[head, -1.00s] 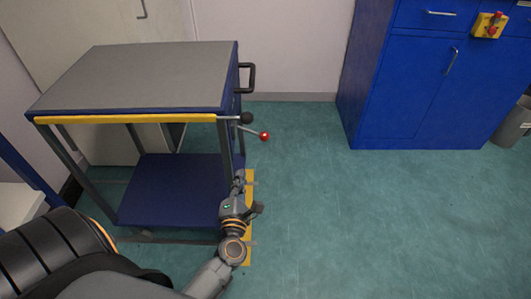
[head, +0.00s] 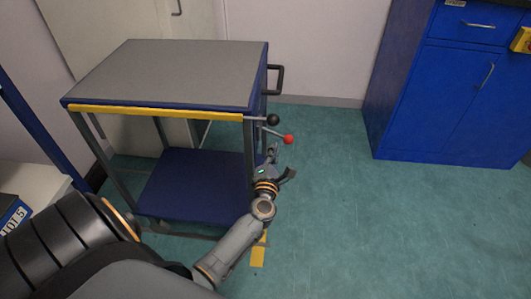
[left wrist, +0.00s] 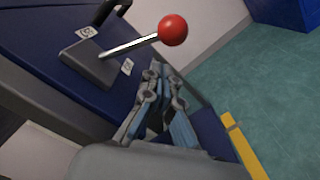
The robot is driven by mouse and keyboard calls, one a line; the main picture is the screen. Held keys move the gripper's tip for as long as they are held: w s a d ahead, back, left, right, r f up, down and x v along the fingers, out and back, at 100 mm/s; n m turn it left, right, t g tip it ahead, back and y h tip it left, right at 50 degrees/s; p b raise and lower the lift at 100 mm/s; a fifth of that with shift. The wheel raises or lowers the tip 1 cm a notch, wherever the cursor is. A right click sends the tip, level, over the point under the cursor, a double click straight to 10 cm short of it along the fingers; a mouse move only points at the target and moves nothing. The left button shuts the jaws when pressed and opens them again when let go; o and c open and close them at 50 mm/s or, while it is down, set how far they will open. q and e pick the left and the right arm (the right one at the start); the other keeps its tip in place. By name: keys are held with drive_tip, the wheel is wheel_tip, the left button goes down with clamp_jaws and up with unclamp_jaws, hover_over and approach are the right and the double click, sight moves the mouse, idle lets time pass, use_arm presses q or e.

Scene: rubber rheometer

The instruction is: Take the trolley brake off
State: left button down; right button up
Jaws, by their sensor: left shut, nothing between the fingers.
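The trolley (head: 165,72) has a grey top, a blue body and a lower blue shelf. A lever with a red ball knob (head: 288,139) sticks out from its right side, below a rod with a black knob (head: 274,119). In the left wrist view the red knob (left wrist: 173,30) sits on a metal rod rising from a dark base plate (left wrist: 90,62) with small labels beside it, too small to read. My left gripper (head: 273,152) is shut and empty, just below and left of the red knob, apart from it. Its fingers (left wrist: 160,72) point toward the lever. My right gripper is out of view.
A black handle (head: 275,78) juts from the trolley's right side. A yellow floor strip (head: 258,256) lies below my left arm. A blue cabinet (head: 440,105) stands at the right. The green floor between trolley and cabinet is clear. A shelf (head: 35,185) is at the left.

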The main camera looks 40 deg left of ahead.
sight(285, 141)
use_arm(q)
drive_tip(key=shift+w+d+r, duration=0.4)
drive_tip(key=shift+w+d, duration=0.1)
drive_tip(key=shift+d, duration=0.05)
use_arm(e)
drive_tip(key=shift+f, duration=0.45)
